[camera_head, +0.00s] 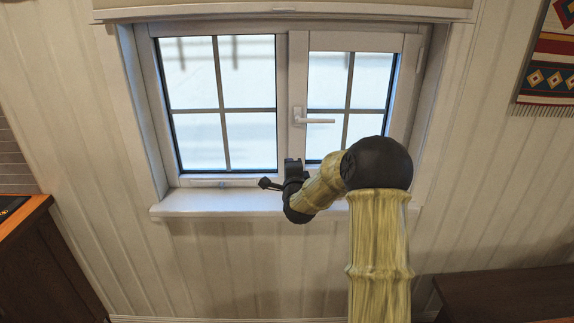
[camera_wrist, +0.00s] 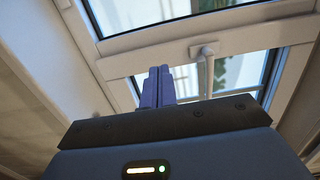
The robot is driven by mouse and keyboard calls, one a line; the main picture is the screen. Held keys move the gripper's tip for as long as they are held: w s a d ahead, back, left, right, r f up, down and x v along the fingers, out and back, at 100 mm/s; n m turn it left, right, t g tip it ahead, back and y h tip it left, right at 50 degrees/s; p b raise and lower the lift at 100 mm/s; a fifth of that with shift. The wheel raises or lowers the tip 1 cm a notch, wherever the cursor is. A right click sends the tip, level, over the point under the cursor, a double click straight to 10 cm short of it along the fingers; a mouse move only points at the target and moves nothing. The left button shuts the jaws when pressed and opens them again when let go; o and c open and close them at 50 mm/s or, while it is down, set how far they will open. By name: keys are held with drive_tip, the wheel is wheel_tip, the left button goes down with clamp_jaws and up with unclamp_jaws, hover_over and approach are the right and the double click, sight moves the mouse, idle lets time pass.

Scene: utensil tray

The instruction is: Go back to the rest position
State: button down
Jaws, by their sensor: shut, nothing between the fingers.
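My gripper (camera_wrist: 159,86) shows in the wrist view with its two fingers together and nothing between them. It points up toward the window. No utensil or tray is in either view.
A white window handle (camera_head: 314,120) is on the middle frame. A pale sill (camera_head: 215,203) runs under the window. A dark wooden cabinet with an orange-brown top (camera_head: 22,214) stands at the left edge. A dark wooden surface (camera_head: 505,287) is at lower right. A patterned hanging (camera_head: 549,60) is at upper right.

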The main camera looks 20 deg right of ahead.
drive_tip(key=s+a+f+n+g+y+p, duration=0.1)
drive_tip(key=s+a+n+g+y+p, duration=0.15)
drive_tip(key=s+a+n+g, duration=0.35)
drive_tip(key=s+a+f+n+g+p, duration=0.1)
drive_tip(key=s+n, duration=0.6)
drive_tip(key=s, duration=0.8)
drive_tip(key=s+a+f+n+g+y+p, duration=0.1)
drive_tip(key=s+a+n+g+p, duration=0.2)
drive_tip(key=s, duration=1.3)
drive_tip(key=a+n+g, duration=0.2)
drive_tip(key=n+g, duration=0.2)
drive_tip(key=g, duration=0.1)
drive_tip(key=shift+a+f+n+p, duration=0.3)
drive_tip(key=shift+f, duration=0.05)
drive_tip(key=shift+y, duration=0.25)
drive_tip(key=shift+w, duration=0.15)
